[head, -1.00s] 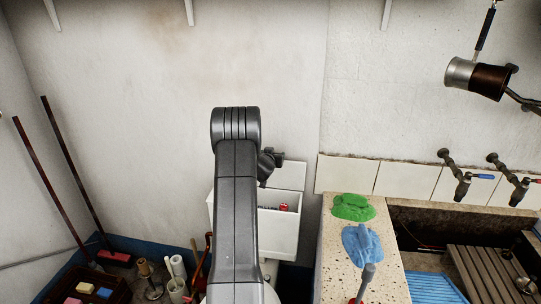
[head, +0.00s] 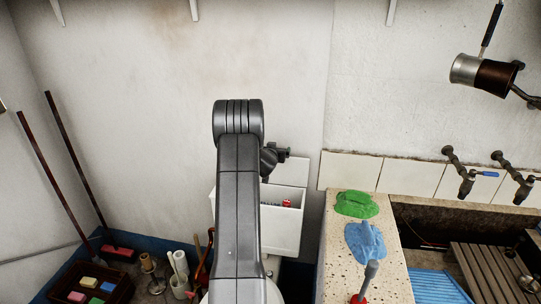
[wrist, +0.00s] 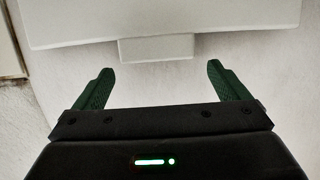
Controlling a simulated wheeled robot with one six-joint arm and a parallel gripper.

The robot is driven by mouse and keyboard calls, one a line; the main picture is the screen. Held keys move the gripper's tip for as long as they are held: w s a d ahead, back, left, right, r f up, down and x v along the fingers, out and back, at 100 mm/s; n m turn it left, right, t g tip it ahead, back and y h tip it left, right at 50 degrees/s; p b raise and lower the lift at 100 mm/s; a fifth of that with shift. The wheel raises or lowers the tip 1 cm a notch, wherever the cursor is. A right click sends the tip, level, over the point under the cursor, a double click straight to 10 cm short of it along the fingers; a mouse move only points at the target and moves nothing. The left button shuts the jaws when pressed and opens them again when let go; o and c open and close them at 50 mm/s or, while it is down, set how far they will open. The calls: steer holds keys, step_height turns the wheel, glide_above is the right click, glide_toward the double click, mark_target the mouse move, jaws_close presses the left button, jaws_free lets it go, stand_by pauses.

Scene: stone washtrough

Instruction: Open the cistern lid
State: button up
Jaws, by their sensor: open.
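The white cistern (head: 285,232) stands against the back wall, partly hidden by my arm. Its top looks open, with a small red part (head: 287,203) showing inside. A flat white panel, the lid (head: 292,172), stands raised behind the opening. In the wrist view a white panel that looks like the lid (wrist: 100,18) crosses the top, with a short white tab (wrist: 156,47) on its lower edge. My gripper (wrist: 160,68) is open and empty. Its green fingers are on either side of and just short of the tab, apart from it. In the head view my arm hides most of the gripper.
A speckled stone ledge (head: 335,270) with a green cloth (head: 356,204) and a blue cloth (head: 365,242) lies right of the cistern. Taps (head: 466,180) hang over the trough. Brushes, rolls and a crate (head: 112,300) crowd the floor at left.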

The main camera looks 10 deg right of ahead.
steer(key=b+v, duration=0.3)
steer(key=v, duration=0.9)
steer(key=shift+s+a+r, duration=0.2)
steer(key=shift+s, duration=0.1)
steer(key=p+x, duration=0.3)
steer(key=x, duration=1)
steer(key=shift+w+d+f+p, duration=0.15)
steer(key=shift+w+f+p, duration=0.1)
steer(key=shift+f+p, duration=0.05)
